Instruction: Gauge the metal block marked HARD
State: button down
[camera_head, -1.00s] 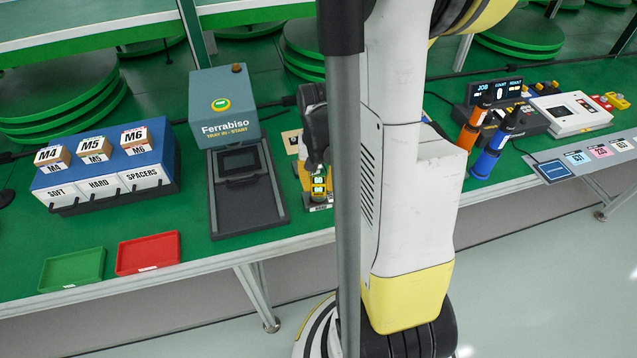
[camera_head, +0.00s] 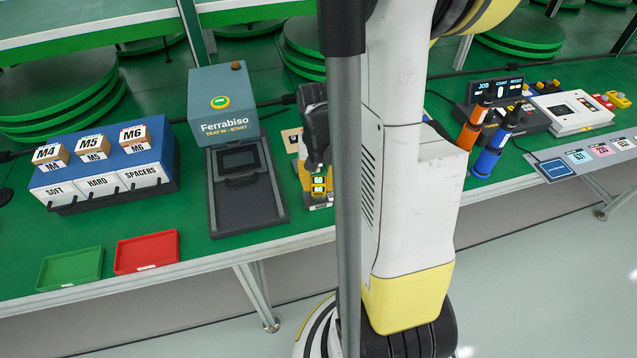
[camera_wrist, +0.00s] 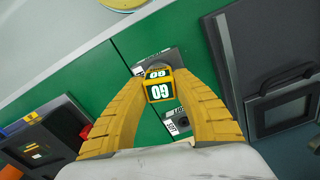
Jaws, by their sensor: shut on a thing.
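My gripper (camera_wrist: 161,100) points down, with its yellow fingers shut on a yellow gauge (camera_wrist: 158,75) with green faces that read GO. In the head view the gauge (camera_head: 319,185) shows just left of my grey column, low over the bench. In the wrist view one grey piece (camera_wrist: 174,57) with a pale label lies behind the gauge. Another grey piece with a white tag (camera_wrist: 178,126) lies between the fingers, partly hidden. I cannot read their markings for certain, nor tell whether the gauge touches either one. No block clearly marked HARD shows; a white bin front (camera_head: 98,187) reads HARD.
The Ferrabiso machine (camera_head: 223,90) with its dark tray (camera_head: 245,205) stands left of my gripper. A green tray (camera_head: 70,268) and a red tray (camera_head: 147,252) lie at the front left. Orange (camera_head: 470,133) and blue (camera_head: 490,155) handled tools stand at right.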

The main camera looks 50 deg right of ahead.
aim_at(318, 181)
jog(key=c, duration=1)
grip_release()
notch_tip(318, 181, up, 12)
jog(key=shift+r, duration=0.1)
